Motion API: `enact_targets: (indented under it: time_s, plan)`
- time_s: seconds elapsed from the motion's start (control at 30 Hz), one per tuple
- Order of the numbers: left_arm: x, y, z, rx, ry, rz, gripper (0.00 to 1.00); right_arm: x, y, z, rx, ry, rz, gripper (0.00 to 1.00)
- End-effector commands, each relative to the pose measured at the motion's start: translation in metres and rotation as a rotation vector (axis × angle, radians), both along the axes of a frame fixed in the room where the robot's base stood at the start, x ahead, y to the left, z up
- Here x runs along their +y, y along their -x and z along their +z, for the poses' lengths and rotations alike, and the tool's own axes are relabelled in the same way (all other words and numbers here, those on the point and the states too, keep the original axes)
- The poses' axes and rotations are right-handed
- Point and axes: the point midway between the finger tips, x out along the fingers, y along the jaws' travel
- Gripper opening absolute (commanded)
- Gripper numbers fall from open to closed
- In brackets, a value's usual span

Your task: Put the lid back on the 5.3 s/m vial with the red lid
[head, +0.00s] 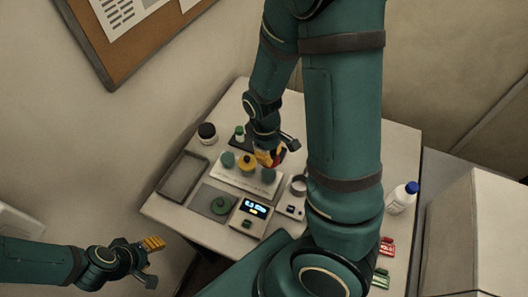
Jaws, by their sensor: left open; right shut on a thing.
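My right gripper (272,153) is over the back right part of the pale rack on the table. It is shut on a red thing (281,155), mostly hidden by the fingers; I cannot tell whether it is only the lid or a whole vial. The rack (238,181) holds vials with a green lid (228,159), a yellow lid (247,162) and another green lid (268,175). No vial label is readable. My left gripper (153,262) is open and empty, off the table's front left edge.
A grey tray (164,187), a black-lidded jar (207,132) and a small green-capped vial (239,131) stand around the rack. A blue-capped bottle (400,203) stands right.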

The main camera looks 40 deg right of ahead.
Motion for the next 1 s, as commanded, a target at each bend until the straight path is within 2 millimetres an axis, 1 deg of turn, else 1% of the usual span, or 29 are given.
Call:
enact_targets:
  time_s: [0.17, 0.3, 0.5, 0.7, 1.0]
  plan:
    - [0.0, 0.0, 0.0, 0.0, 0.0, 0.001, 0.47, 0.0, 0.001, -0.015, 0.003, 0.0, 0.0, 0.0]
    - [0.0, 0.0, -0.011, 0.0, -0.001, 0.002, 0.47, 0.0, 0.0, -0.03, 0.001, 0.0, 0.0, 0.0]
    - [0.0, 0.001, -0.024, 0.0, -0.002, 0.003, 0.47, 0.0, 0.0, -0.047, -0.001, -0.001, 0.002, 0.0]
    - [0.0, 0.0, -0.032, 0.0, -0.002, 0.005, 0.47, 0.0, 0.0, -0.056, -0.001, -0.001, 0.002, 0.0]
    - [0.0, 0.0, -0.034, -0.001, -0.003, 0.005, 0.47, 0.0, 0.0, -0.058, -0.001, -0.001, 0.002, 0.0]
